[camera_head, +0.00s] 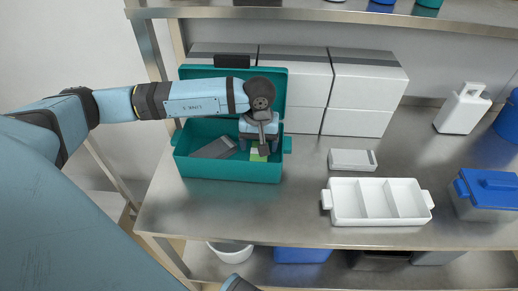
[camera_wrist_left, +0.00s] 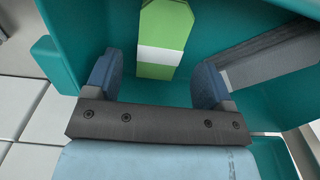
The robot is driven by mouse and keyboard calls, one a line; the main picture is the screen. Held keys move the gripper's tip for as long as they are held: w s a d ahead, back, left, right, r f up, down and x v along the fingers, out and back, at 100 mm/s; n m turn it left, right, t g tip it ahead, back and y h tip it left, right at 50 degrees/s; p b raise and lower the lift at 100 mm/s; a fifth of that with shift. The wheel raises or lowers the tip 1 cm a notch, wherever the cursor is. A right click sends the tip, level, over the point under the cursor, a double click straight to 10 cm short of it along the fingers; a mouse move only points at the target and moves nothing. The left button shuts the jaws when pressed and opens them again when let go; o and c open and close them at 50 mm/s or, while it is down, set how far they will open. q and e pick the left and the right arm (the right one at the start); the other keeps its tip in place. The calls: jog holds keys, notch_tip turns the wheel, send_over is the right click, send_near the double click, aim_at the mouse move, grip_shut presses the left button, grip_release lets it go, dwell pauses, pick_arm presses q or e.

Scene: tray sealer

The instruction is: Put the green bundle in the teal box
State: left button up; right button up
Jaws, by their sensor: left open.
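The teal box (camera_head: 228,169) stands on the left of the steel table with its lid (camera_head: 277,88) raised at the back. The green bundle (camera_head: 258,156) is inside the box, toward its right part, mostly hidden by my arm in the head view. In the left wrist view the green bundle (camera_wrist_left: 165,38) has a white band and lies on the teal floor. My left gripper (camera_head: 260,148) is over the box's inside. Its fingers (camera_wrist_left: 155,82) are open, with the bundle beyond and between them, seemingly not touched. My right gripper does not show.
A dark grey block (camera_head: 215,149) lies in the box left of the bundle. White cartons (camera_head: 358,90) stand behind. A white divided tray (camera_head: 334,205), a small white box (camera_head: 352,160) and a blue-lidded container (camera_head: 487,190) stand to the right. A shelf (camera_head: 330,12) runs above.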

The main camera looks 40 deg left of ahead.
pick_arm(q)
notch_tip(320, 180, up, 8)
jog(key=shift+r+p, duration=0.15)
jog(key=shift+p, duration=0.3)
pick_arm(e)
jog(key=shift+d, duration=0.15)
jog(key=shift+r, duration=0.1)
pick_arm(q)
jog(key=shift+s, duration=0.1)
